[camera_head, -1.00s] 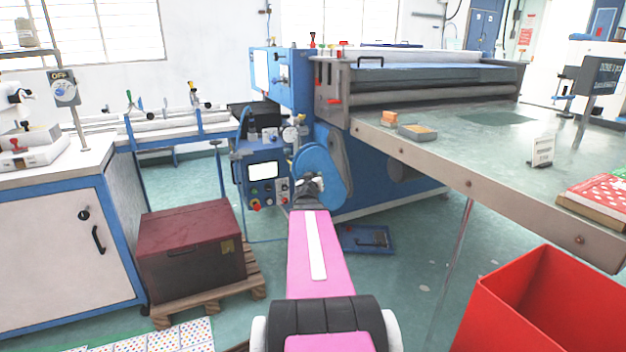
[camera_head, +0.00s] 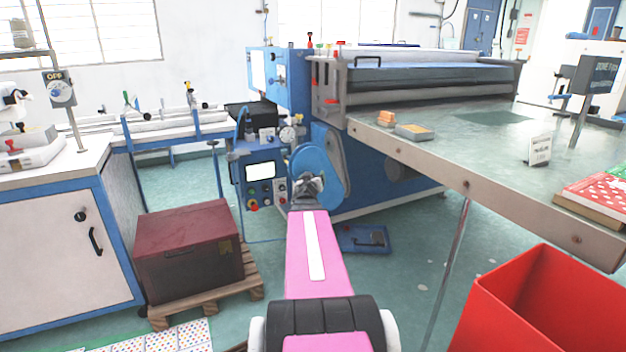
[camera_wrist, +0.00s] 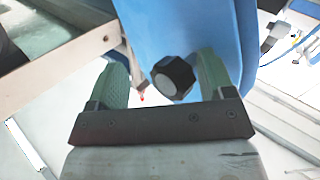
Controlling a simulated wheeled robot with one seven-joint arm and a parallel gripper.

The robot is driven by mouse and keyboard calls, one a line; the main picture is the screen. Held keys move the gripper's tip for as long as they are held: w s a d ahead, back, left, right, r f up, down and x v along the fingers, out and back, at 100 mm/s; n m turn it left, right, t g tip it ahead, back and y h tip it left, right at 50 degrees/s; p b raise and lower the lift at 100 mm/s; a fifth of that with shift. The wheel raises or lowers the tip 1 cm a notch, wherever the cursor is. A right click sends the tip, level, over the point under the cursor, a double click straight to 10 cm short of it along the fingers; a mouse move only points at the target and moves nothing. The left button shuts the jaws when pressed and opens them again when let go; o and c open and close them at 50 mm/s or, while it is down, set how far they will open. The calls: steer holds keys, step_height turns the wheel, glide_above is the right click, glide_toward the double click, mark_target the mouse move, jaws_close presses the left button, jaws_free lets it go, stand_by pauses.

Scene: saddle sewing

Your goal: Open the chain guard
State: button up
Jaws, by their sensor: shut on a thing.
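The chain guard (camera_head: 325,168) is a rounded blue cover on the near side of the blue machine, at the middle of the head view. In the wrist view the guard (camera_wrist: 185,25) fills the upper middle as a blue panel. A black faceted knob (camera_wrist: 173,78) stands out from it. My gripper (camera_head: 308,183) is at the guard's near face, partly hiding it. In the wrist view my gripper (camera_wrist: 162,64) has its green-padded fingers on either side of the knob, shut on it. How far the guard stands open cannot be told.
A control box (camera_head: 262,172) with buttons stands just left of the guard. The metal table (camera_head: 440,160) reaches over the right side. A dark red box (camera_head: 188,245) on a pallet is at left, a red bin (camera_head: 500,300) at front right. A blue tray (camera_head: 362,239) lies on the floor.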

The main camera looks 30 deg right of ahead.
steer(key=shift+s+r, duration=0.1)
steer(key=shift+s, duration=0.05)
steer(key=v, duration=0.7)
steer(key=shift+a, duration=0.15)
steer(key=s+a+f+n+g+y, duration=0.1)
steer(key=s+a+f+g+y, duration=0.2)
steer(key=a+f, duration=0.4)
steer(key=s+a+f+n+g+y, duration=0.2)
steer(key=a+f+g+y, duration=0.3)
steer(key=a, duration=1.2)
steer(key=s+a+f+n+g+y, duration=0.2)
steer(key=s+a+f+g+y, duration=0.1)
steer(key=a+f, duration=0.6)
steer(key=a+g+y, duration=0.1)
steer(key=a+g, duration=0.1)
steer(key=a, duration=0.2)
steer(key=shift+s+f, duration=0.2)
steer(key=shift+s, duration=0.1)
